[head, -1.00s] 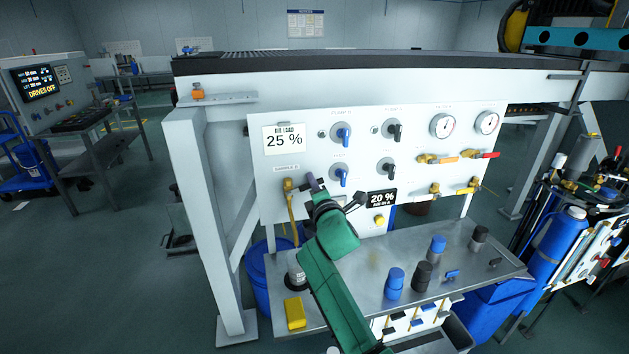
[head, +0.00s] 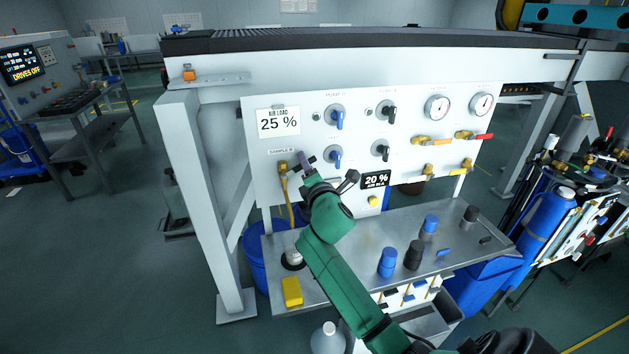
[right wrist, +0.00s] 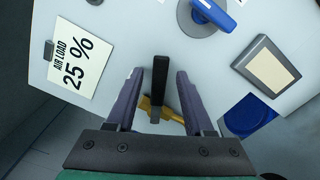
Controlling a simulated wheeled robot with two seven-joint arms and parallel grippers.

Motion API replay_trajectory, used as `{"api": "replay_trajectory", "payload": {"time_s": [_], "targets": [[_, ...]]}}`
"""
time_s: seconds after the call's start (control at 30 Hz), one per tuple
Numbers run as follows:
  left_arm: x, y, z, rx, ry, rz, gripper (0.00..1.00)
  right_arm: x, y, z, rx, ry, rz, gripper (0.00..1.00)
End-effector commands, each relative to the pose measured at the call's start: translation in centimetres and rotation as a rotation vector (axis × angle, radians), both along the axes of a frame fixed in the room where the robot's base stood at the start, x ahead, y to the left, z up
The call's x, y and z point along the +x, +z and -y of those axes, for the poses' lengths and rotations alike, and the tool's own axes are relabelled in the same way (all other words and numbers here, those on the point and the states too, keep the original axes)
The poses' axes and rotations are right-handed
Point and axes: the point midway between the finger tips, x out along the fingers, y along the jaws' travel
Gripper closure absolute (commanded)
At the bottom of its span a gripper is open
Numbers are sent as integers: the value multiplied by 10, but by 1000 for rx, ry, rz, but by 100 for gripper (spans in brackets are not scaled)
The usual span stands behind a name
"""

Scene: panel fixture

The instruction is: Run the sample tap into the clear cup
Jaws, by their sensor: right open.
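The sample tap (head: 283,168) is a brass valve at the panel's lower left, under a label reading SAMPLE B, with a yellowish tube hanging down. In the right wrist view its brass body (right wrist: 172,115) shows behind a dark upright lever (right wrist: 159,90). My right gripper (head: 304,161) is at the tap; its purple fingers (right wrist: 159,76) are open, one on each side of the lever, with gaps visible. A small pale cup (head: 293,257), seemingly the clear cup, stands in a dark ring on the metal shelf below, partly hidden by my green arm; its contents cannot be told. My left gripper is not in view.
The white panel (head: 400,160) carries blue and black knobs, gauges and other brass valves. The metal shelf (head: 350,275) holds a yellow block (head: 291,292) and several blue and black capped items. A blue bin (head: 257,262) stands behind the shelf's left end.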

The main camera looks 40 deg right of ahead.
Motion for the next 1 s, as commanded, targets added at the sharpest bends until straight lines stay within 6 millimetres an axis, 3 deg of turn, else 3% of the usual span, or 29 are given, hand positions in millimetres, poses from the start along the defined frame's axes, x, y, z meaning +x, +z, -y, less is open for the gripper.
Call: {"api": "replay_trajectory", "payload": {"time_s": [0.4, 0.5, 1.0], "targets": [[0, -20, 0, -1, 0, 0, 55, -103, -4, -37, 0, 3, -4, 48], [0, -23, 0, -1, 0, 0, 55, -118, -3, -42, 0, 2, -3, 48], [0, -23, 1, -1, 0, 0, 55, -125, 0, -44, 0, 0, -2, 48]]}}
